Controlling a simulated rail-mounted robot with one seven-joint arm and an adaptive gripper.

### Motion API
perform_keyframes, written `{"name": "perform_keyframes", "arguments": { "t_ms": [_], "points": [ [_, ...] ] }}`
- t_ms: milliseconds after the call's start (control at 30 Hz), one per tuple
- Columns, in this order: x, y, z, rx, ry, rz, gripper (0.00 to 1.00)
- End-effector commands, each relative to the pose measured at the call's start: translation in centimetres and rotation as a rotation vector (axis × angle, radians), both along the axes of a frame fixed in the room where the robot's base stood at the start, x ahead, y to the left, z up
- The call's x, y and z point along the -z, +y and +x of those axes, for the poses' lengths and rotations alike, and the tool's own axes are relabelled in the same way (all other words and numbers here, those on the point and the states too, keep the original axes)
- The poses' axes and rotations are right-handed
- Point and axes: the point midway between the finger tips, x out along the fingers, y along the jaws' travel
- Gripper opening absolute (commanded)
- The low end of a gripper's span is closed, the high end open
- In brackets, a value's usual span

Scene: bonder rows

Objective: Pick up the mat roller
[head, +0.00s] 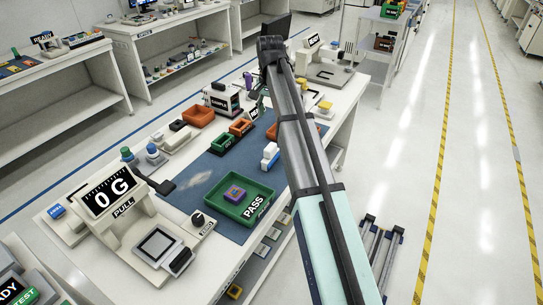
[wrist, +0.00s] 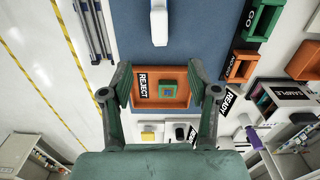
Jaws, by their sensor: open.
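A white object that looks like the mat roller (head: 270,154) lies on the blue mat (head: 205,175), left of my arm in the head view. In the wrist view part of the mat roller (wrist: 159,22) shows at the top edge, cut off by the frame. My gripper (wrist: 160,78) is open and empty, with its fingers spread either side of the orange REJECT tray (wrist: 146,102). The mat roller is apart from the fingers, beyond them toward the top of the wrist view. My arm hides most of the gripper in the head view.
A green PASS tray (head: 257,205) with a purple block stands on the mat. Green GO (wrist: 262,18) and orange NO-GO (wrist: 240,66) bins stand to the right. A pull tester (head: 118,205) stands at the bench's near left.

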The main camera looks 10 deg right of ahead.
Motion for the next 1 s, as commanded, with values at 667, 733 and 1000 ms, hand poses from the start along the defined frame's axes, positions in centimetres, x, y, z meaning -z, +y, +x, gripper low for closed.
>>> {"name": "perform_keyframes", "arguments": {
  "t_ms": [667,733,1000],
  "points": [
    [10.5,-0.1,0.0,0.002,-0.002,-0.001,0.60],
    [10.8,-0.1,0.0,0.002,-0.002,-0.001,0.60],
    [12.8,-0.1,-0.2,0.002,0.001,-0.001,0.60]
  ]
}}
